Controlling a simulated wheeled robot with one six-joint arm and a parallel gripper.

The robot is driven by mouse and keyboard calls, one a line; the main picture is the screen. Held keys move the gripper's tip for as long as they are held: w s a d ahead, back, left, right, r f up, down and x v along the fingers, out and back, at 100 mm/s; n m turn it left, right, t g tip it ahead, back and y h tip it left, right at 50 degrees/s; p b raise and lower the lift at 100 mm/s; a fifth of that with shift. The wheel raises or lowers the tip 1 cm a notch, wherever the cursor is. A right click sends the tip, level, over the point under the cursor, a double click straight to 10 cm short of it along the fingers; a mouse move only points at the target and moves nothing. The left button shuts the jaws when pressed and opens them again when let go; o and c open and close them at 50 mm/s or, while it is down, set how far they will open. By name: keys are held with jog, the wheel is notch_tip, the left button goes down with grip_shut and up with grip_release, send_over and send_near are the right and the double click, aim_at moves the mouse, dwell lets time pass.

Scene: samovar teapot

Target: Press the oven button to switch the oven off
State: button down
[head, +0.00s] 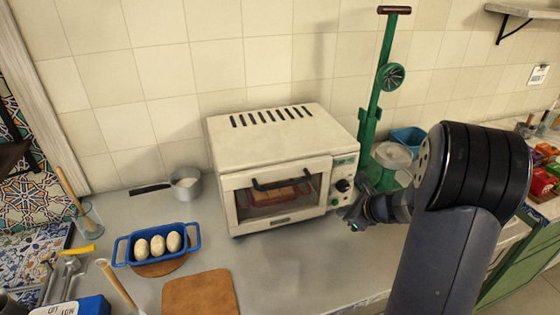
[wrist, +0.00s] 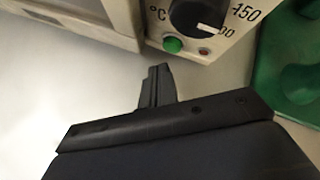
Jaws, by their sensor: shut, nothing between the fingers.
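The cream oven (head: 270,170) stands on the grey counter against the tiled wall, its glass door closed with a dark bar handle. Something reddish-brown lies inside behind the glass. In the wrist view the oven's panel shows a black dial (wrist: 200,18), a green button (wrist: 173,45) below it and a small red light (wrist: 204,52) to the button's right. My gripper (wrist: 157,72) is shut and empty, its fingertips a little below and left of the green button, apparently apart from it. In the head view my gripper (head: 350,218) is at the oven's lower right corner, partly hidden by my arm.
A green stand (head: 376,105) is close on the oven's right. A blue tray (head: 193,240) with eggs, a small pot (head: 186,184) and a brown board (head: 200,294) lie to the left. Bare counter lies in front of the oven.

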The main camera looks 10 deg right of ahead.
jog(key=shift+s, duration=0.1)
jog(key=shift+s+d+b, duration=0.2)
jog(key=shift+s+b, duration=0.05)
jog(key=shift+s, duration=0.7)
jog(key=shift+s+d+b, duration=0.15)
jog(key=shift+s+b, duration=0.15)
jog(key=shift+s, duration=0.65)
jog(key=shift+s+d+b, duration=0.2)
jog(key=shift+s+b, duration=0.05)
jog(key=shift+s, duration=0.7)
jog(key=c, duration=2.2)
grip_release()
